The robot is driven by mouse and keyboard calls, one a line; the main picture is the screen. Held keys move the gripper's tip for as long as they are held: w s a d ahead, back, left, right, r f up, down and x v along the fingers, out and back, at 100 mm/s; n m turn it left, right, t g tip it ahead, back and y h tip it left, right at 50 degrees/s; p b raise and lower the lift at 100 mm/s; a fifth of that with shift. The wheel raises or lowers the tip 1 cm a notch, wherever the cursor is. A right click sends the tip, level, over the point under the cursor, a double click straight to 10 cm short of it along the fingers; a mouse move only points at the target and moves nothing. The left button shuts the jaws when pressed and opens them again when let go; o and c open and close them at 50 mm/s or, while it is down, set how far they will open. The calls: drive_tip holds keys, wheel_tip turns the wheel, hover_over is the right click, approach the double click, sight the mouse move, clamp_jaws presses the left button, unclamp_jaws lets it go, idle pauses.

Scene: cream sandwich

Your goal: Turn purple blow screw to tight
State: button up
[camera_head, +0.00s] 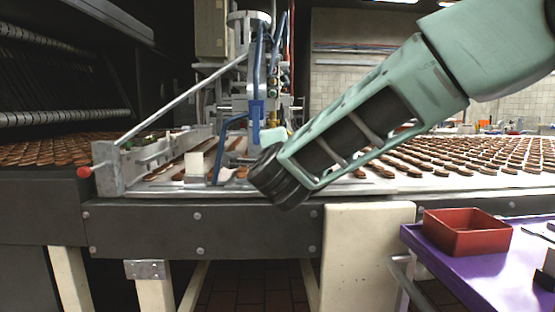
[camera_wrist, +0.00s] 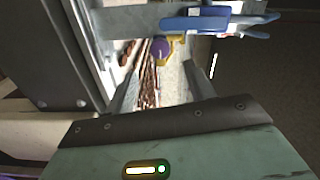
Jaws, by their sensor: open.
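A purple screw knob (camera_wrist: 159,48) shows in the upper middle of the wrist view, with a yellow fitting (camera_wrist: 176,48) beside and behind it. My gripper (camera_wrist: 163,88) is open, with one grey finger on each side in the wrist view. The knob lies beyond the fingertips, roughly between their lines, and nothing is held. How far it is from the fingertips is hard to tell. In the head view my arm reaches in from the upper right. My wrist hides the knob there, and the fingers cannot be made out clearly.
Blue machine parts (camera_wrist: 212,22) and a metal bar lie close to the knob. The conveyor (camera_head: 430,183) carries many brown biscuits. A red-tipped metal guide (camera_head: 107,165) stands at left. A red tray (camera_head: 467,240) sits on a purple cart top (camera_head: 480,276) at lower right.

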drive_tip(key=s, duration=0.8)
drive_tip(key=shift+s, duration=0.3)
drive_tip(key=s+a+f+n+g+y, duration=0.3)
drive_tip(key=s+f+n+g+y, duration=0.55)
drive_tip(key=s+f+n, duration=0.6)
drive_tip(key=s+d+f+n+g+h, duration=0.4)
drive_tip(key=s+d+f+n+g, duration=0.1)
drive_tip(key=s+d, duration=0.3)
drive_tip(key=s+d+f+n+g+h, duration=0.4)
drive_tip(key=s+d+f+g, duration=0.1)
drive_tip(key=s+d, duration=0.25)
wheel_tip(320, 180, up, 21)
drive_tip(key=p, duration=2.1)
drive_tip(key=shift+s+a+r, duration=0.15)
drive_tip(key=shift+s+a, duration=0.05)
drive_tip(key=shift+a, duration=0.15)
drive_tip(key=shift+t, duration=0.25)
